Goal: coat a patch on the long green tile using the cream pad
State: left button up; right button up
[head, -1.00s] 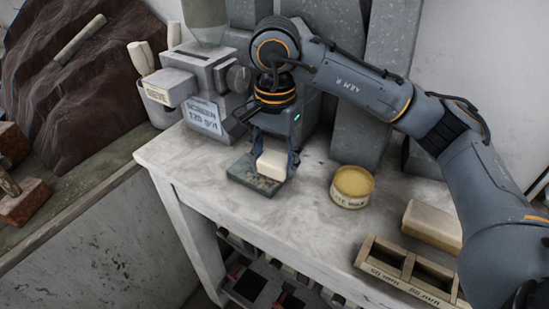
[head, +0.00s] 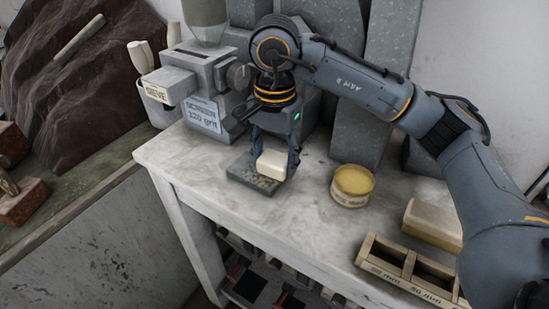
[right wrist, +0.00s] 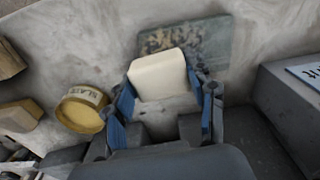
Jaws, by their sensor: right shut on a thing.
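The cream pad (head: 271,165) is a pale block held in my right gripper (head: 273,162), whose fingers grip it from both sides. The pad also shows in the right wrist view (right wrist: 158,74). The green tile (head: 243,171) is a flat dark grey-green slab on the bench, with the pad over its right part in the head view. In the right wrist view the tile (right wrist: 210,42) lies just beyond the pad, with a mottled, speckled area beside the pad. I cannot tell whether the pad touches the tile. My left gripper is not in view.
A round tin (head: 352,186) with yellowish contents stands right of the tile. Further right are a cream block (head: 433,224) and a wooden compartment box (head: 410,268). A grey machine (head: 200,95) stands behind left. The marble bench top (head: 300,215) is clear in front.

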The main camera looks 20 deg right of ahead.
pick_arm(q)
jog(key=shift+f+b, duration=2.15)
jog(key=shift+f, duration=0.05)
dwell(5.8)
